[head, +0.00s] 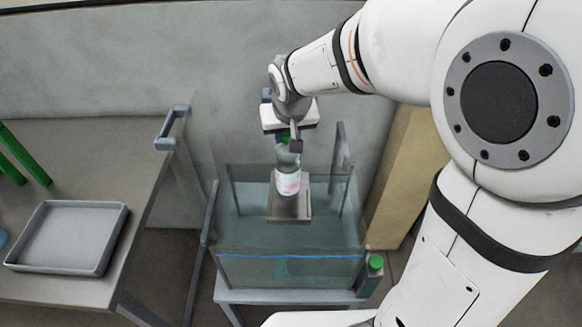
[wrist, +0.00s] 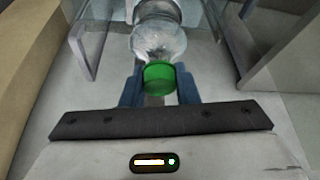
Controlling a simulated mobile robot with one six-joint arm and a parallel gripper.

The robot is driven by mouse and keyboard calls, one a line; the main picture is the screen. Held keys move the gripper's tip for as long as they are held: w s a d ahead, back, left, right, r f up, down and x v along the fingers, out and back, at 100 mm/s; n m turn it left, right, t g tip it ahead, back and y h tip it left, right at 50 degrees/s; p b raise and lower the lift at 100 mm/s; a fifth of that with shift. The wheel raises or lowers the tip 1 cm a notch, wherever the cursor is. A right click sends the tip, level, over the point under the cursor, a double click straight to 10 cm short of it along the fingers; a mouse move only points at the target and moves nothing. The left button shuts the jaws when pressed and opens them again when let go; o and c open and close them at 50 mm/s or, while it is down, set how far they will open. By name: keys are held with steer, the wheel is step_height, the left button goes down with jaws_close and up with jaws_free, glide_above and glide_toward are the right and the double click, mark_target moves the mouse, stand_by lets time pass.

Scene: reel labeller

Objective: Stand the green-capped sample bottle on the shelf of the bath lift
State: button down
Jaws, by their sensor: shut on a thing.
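The sample bottle (head: 288,182) is clear with a pink-marked white label and hangs upright below my gripper (head: 289,140). Its green cap (wrist: 160,78) sits between the two fingers of my gripper (wrist: 160,88), which are shut on it in the wrist view. The lift's shelf (head: 290,208) is a small grey plate inside the glass bath (head: 240,270). The bottle's base shows over the shelf; I cannot tell whether it touches or is slightly above. The fingers partly hide the cap in the head view.
The bath stands on a low grey stand, with a blue line across its front wall. A green-topped box (head: 375,263) is at its right front corner. A table at left carries a grey tray (head: 68,237) and a green rack (head: 22,158). A tan panel (head: 405,165) stands at right.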

mark_target(289, 155)
steer(key=f, duration=0.3)
steer(key=shift+w+d+f, duration=0.1)
steer(key=shift+w+d, duration=0.05)
steer(key=shift+w, duration=0.1)
steer(key=shift+s+f, duration=0.15)
steer(key=shift+f, duration=1.55)
steer(key=shift+f, duration=0.2)
steer(key=c, duration=1.1)
jaws_free()
steer(key=shift+r, duration=0.1)
